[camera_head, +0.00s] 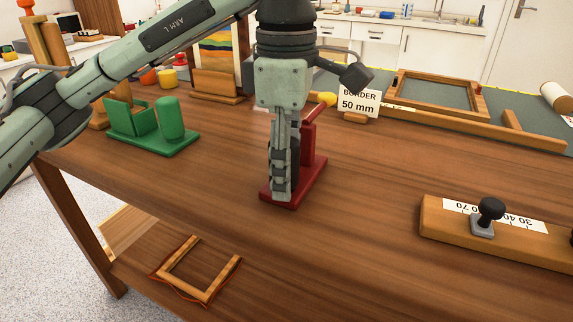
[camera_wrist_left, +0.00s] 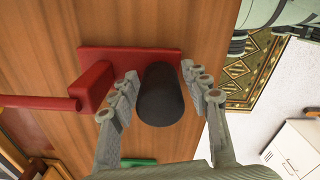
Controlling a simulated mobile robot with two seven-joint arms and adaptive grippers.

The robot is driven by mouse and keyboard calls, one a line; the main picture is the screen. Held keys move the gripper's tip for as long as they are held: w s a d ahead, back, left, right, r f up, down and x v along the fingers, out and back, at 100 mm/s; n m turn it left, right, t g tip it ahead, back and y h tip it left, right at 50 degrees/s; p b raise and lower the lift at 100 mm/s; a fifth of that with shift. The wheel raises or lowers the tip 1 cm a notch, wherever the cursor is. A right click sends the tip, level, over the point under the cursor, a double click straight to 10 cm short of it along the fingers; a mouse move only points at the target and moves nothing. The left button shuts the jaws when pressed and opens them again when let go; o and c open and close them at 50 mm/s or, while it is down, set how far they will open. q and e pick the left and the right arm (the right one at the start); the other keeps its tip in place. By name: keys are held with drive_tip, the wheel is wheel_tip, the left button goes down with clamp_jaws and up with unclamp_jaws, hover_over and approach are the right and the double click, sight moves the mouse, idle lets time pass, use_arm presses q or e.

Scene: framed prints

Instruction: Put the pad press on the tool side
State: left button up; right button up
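A red stand (camera_head: 311,171) is on the wooden table, with an upright block and a red lever ending in a yellow knob. It looks like the pad press, but no label shows. A black cylinder (camera_wrist_left: 161,95) stands on its red base (camera_wrist_left: 150,52) in the left wrist view. My left gripper (camera_head: 283,195) points down over the stand and mostly hides the cylinder in the head view. Its fingers (camera_wrist_left: 160,75) are on both sides of the cylinder, with narrow gaps seeming to remain. My right gripper is out of view. Which place is the tool side cannot be told.
A green stand (camera_head: 153,140) with a green cylinder is to the left. A wooden scale rail (camera_head: 435,221) with a black-knobbed slider is at right. A "BORDER 50 mm" card (camera_head: 359,101) and a frame (camera_head: 437,93) are behind. The table between stand and rail is clear.

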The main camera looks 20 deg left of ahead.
use_arm(q)
drive_tip(key=shift+o, duration=0.3)
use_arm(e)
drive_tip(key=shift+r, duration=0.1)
use_arm(q)
drive_tip(key=shift+r, duration=0.25)
wheel_tip(320, 180, up, 11)
drive_tip(key=shift+f+p, duration=0.1)
drive_tip(key=shift+p, duration=0.8)
drive_tip(key=shift+r, duration=0.5)
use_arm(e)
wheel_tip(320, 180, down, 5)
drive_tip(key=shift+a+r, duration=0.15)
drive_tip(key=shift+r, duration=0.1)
